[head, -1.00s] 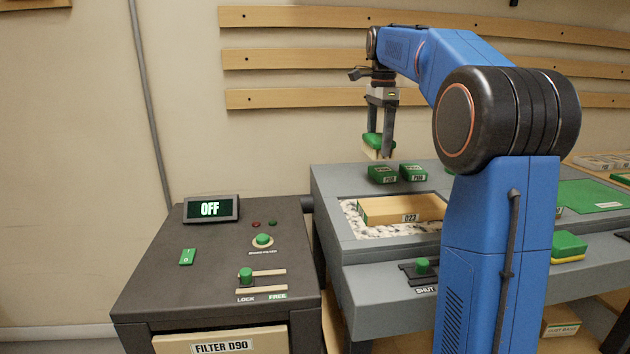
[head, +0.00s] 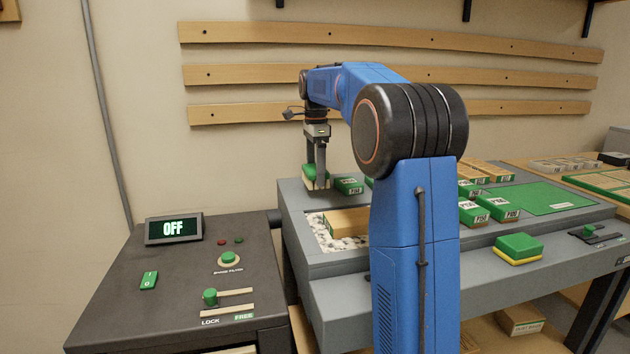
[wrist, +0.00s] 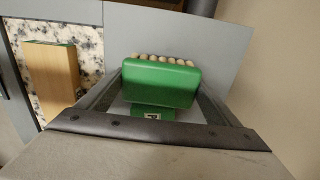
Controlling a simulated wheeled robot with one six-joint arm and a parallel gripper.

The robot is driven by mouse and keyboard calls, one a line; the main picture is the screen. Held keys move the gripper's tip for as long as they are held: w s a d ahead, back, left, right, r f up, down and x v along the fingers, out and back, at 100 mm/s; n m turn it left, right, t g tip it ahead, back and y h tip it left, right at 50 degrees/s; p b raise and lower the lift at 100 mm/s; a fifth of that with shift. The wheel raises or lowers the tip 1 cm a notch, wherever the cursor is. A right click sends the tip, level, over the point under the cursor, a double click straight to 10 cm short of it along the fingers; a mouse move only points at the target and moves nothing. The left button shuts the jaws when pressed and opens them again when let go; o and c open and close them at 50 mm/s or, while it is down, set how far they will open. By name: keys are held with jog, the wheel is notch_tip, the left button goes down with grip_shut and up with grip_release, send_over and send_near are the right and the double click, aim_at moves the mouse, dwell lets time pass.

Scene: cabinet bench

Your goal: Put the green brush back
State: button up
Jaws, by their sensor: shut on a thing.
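My gripper (head: 317,176) is shut on the green brush (head: 312,171), which has a green back and pale bristles. The brush is at the back left of the grey bench, beside a small green-ended block (head: 348,186). In the wrist view the green brush (wrist: 160,82) lies between the fingers of my gripper (wrist: 158,85), with its row of bristle tufts at the far side. I cannot tell whether the bristles touch the bench top.
A green-and-yellow sponge-like block (head: 518,246) lies on the bench's right ledge.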

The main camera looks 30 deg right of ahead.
jog(key=shift+f, duration=1.55)
jog(key=shift+f, duration=0.1)
jog(key=o, duration=0.9)
notch_tip(320, 180, up, 12)
jog(key=shift+r, duration=0.15)
